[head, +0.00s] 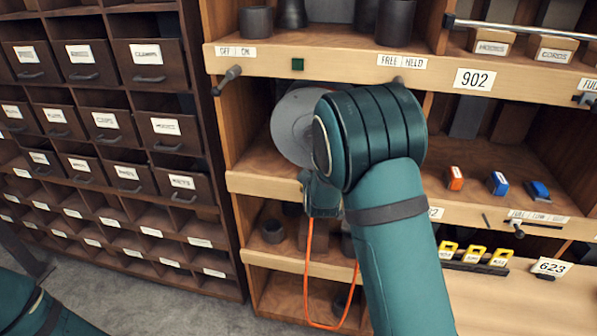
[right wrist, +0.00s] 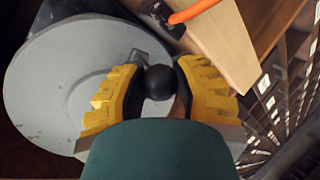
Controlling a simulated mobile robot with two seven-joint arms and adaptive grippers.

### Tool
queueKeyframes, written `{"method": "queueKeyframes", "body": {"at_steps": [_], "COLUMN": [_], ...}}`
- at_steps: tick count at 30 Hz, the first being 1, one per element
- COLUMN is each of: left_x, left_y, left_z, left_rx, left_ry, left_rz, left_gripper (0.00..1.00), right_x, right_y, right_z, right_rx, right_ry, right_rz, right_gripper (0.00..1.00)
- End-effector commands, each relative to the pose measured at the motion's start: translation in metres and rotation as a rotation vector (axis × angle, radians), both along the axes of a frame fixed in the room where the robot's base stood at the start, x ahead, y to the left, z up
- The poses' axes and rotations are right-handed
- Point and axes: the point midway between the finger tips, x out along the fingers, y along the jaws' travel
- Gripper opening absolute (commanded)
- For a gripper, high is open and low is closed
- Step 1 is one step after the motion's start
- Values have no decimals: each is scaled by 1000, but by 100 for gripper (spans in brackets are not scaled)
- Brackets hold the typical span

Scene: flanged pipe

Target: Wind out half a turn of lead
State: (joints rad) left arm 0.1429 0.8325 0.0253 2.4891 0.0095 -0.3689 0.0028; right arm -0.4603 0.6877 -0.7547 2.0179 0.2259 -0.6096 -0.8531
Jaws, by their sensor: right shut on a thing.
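A grey reel disc (head: 292,128) stands upright in the shelf bay, partly hidden behind my right arm. It fills the left of the right wrist view (right wrist: 50,85). An orange lead (head: 307,270) hangs in a loop below the reel, in front of the lower shelves. The lead also shows at the top of the right wrist view (right wrist: 195,10). My right gripper (right wrist: 158,80) has its yellow fingers shut on a black ball knob (right wrist: 159,84) in front of the disc. The knob is hidden in the head view. My left gripper is out of view.
A shelf edge (head: 330,52) with labels "OFF | ON" and "FREE | HELD" runs above the reel. A knobbed lever (head: 228,78) sticks out at its left. A drawer cabinet (head: 100,110) stands left. Small coloured boxes (head: 498,183) sit on the right shelf.

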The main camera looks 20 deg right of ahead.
Motion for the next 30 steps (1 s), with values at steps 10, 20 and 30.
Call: {"method": "queueKeyframes", "body": {"at_steps": [10, 20, 30], "left_x": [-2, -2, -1], "left_y": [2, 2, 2], "left_z": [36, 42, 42], "left_rx": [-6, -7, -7], "left_ry": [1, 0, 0], "left_rz": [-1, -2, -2], "left_gripper": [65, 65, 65], "right_x": [-8, -10, -10], "right_y": [-16, -20, -20], "right_z": [8, 8, 8], "right_rx": [-153, -192, -192], "right_ry": [102, 127, 125], "right_rz": [3, 2, 2], "right_gripper": [0, 0, 39]}}
